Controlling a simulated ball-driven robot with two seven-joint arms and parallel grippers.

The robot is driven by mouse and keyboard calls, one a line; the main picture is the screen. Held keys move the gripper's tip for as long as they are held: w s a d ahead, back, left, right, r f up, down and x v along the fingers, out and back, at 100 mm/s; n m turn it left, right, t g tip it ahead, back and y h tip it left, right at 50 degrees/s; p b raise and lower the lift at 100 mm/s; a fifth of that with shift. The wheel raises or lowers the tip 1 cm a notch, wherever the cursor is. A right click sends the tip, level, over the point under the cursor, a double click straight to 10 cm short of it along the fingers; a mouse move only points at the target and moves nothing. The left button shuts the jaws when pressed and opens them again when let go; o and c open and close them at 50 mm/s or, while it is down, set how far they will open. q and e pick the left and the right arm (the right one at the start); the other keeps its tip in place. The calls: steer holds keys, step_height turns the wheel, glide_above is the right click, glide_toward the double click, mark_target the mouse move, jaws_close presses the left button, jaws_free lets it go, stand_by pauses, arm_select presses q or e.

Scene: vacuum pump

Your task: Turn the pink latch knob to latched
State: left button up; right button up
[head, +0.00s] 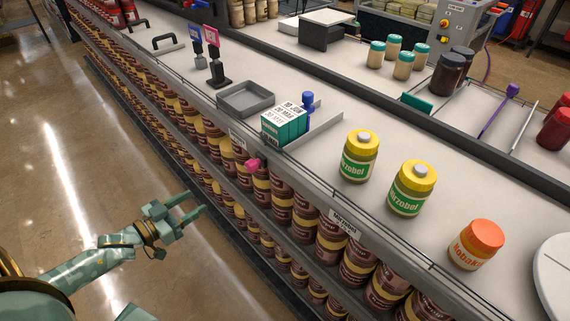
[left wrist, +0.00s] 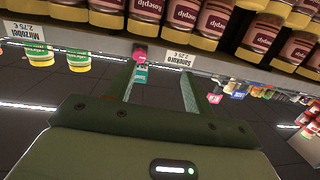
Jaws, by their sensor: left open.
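My left gripper (head: 192,204) is open and empty, over the aisle in front of the shelf, with a clear gap to the knob. In the left wrist view the two spread fingers (left wrist: 160,78) point toward the shelf edge. Whether the knob is latched cannot be told. My right gripper is not in view.
Rows of brown jars (head: 282,180) fill the shelves below the counter. On top are a grey tray (head: 246,98), a teal-and-white box (head: 285,124), a blue knob (head: 308,100) and yellow-lidded jars (head: 360,156). The aisle floor (head: 75,150) is free.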

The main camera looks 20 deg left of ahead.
mark_target(247, 168)
arm_select(q)
steer(key=shift+n+t+h, duration=0.4)
steer(key=shift+n+h, duration=0.2)
steer(key=shift+h, duration=0.3)
steer(key=r+b+x, duration=0.1)
steer(key=x, duration=0.5)
steer(key=d+r+x, duration=0.1)
steer(key=x, duration=0.4)
steer(key=s+d+r+b+x, duration=0.1)
steer(key=x, duration=0.5)
steer(key=shift+w+d+b, duration=0.25)
steer(key=shift+w+b, duration=0.05)
steer(key=shift+w, duration=0.05)
steer(key=c, duration=1)
